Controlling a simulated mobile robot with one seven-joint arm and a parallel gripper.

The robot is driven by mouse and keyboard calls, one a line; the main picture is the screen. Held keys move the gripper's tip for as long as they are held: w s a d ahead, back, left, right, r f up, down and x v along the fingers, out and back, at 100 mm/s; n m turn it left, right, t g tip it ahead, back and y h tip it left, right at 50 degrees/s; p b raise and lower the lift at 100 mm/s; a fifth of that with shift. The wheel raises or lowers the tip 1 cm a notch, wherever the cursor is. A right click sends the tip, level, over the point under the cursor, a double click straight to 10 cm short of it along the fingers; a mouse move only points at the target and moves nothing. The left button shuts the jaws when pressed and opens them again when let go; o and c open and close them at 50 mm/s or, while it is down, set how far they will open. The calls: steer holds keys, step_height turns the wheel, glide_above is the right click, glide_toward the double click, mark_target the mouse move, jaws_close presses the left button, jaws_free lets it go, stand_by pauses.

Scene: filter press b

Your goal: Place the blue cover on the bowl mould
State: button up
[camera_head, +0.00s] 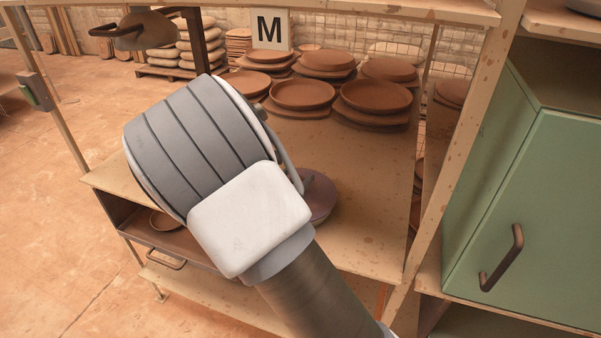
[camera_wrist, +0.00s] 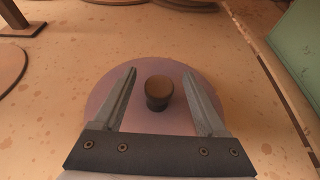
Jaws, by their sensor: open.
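A round purple-mauve cover (camera_wrist: 105,97) with a dark brown knob (camera_wrist: 158,92) lies below my gripper in the wrist view; I see no plainly blue cover. My gripper (camera_wrist: 159,73) is open, with one finger on each side of the knob and a visible gap at both sides. I cannot tell how high the fingers are above the cover. I cannot identify the bowl mould, nor tell what is under the cover.
Several brown clay discs (camera_head: 303,94) on boards stand at the back of the shelf, near an "M" sign (camera_head: 270,29). A green cabinet (camera_head: 535,190) and a wooden post (camera_head: 455,150) bound the right. An open drawer (camera_head: 160,240) with a small bowl (camera_head: 165,221) is below left.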

steer(key=v, duration=0.8)
steer(key=shift+p, duration=0.3)
steer(key=s+d+r+m+g+h, duration=0.1)
steer(key=s+d+r+m+g, duration=0.3)
steer(key=d+m, duration=0.45)
steer(key=s+d+r+m+g+h, duration=0.1)
steer(key=s+d+r+m+g, duration=0.2)
steer(key=s+d+m, duration=0.45)
steer(key=s+r+m+y, duration=0.3)
steer(key=s+r+m, duration=0.1)
steer(key=s+m, duration=0.3)
steer(key=s+r+m+y, duration=0.4)
steer(key=s+m, duration=0.4)
steer(key=shift+a+m, duration=0.15)
steer(key=shift+m, duration=0.15)
steer(key=shift+r+p, duration=0.85)
steer(key=shift+p, duration=0.1)
